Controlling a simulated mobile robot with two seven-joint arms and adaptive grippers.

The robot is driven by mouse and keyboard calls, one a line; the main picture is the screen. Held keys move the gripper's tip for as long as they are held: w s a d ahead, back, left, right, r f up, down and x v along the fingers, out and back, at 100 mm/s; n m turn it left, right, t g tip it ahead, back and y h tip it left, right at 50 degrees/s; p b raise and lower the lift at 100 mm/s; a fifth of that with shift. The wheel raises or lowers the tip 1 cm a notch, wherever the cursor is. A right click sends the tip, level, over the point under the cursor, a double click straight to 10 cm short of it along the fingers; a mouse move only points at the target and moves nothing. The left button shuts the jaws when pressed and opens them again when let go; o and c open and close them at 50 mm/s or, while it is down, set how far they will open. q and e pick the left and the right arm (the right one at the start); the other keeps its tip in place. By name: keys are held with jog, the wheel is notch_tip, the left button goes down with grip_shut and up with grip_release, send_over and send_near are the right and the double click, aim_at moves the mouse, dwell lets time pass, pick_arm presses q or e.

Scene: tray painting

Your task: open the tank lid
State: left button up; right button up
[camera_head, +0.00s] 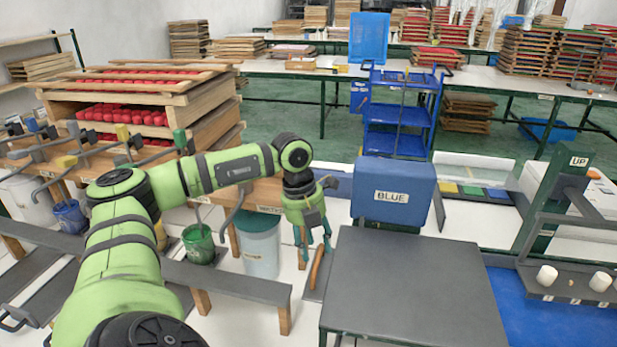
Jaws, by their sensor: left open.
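A blue box-shaped tank (395,190) with a white "BLUE" label stands upright in the middle of the view, behind a dark grey table. Its top looks closed; I cannot make out a seam between lid and body. My right gripper is out of view.
The grey table (415,290) is bare. A white bucket with a dark green lid (258,222) and a green paint bucket (198,243) stand left of my gripper. A blue cart (398,115) stands behind the tank. A green "UP" post (560,190) rises at the right.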

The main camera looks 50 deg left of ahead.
pick_arm(q)
notch_tip(320, 180, up, 10)
jog(key=s+a, duration=0.1)
jog(key=shift+a, duration=0.3)
jog(key=shift+s, duration=0.1)
